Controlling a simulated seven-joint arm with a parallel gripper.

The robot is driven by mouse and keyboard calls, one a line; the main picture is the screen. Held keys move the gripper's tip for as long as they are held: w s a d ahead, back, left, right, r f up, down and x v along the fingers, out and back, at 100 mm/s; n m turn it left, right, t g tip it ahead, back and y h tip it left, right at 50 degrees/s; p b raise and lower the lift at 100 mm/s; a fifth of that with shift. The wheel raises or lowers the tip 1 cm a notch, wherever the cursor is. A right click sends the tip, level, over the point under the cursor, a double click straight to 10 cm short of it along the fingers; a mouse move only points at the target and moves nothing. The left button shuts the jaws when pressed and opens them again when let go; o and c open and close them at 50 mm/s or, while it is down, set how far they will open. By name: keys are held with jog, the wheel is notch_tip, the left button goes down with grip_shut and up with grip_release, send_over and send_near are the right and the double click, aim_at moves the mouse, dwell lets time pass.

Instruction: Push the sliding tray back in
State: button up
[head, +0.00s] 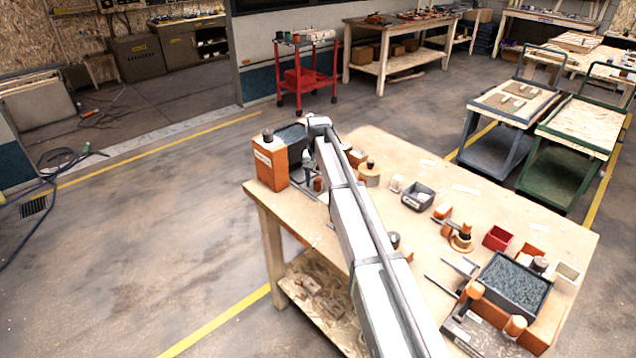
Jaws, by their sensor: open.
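Two dark trays in orange housings stand on the wooden table, and I cannot tell for sure which one is the sliding tray. One tray (291,134) is at the far left corner, beside an orange block (270,168) with a black knob on top. The other, a speckled grey tray (515,284), is at the right front corner. My gripper (309,172) points down near the far left tray, just right of the orange block. It is open, small in view and partly hidden by my arm. I cannot tell whether it touches anything.
The table (385,150) also holds a small grey bin (418,197), a red bin (497,238), a round wooden piece with a dark knob (370,174) and an orange piece on a round base (461,240). Bare tabletop shows along the far edge.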

notch_tip(320, 180, up, 13)
dwell(0.4)
jog(key=shift+f, duration=0.1)
jog(key=s+f+t, duration=0.1)
jog(key=s, duration=0.7)
jog(key=w+f+t, duration=0.1)
jog(key=w+f, duration=0.1)
jog(key=f, duration=0.2)
jog(key=w+f+t, duration=0.1)
jog(key=w+f, duration=0.2)
jog(key=f, duration=0.1)
jog(key=w+f+t, duration=0.1)
jog(key=w+f, duration=0.2)
jog(key=f, duration=0.1)
jog(key=shift+f, duration=0.15)
grip_shut()
dwell(0.6)
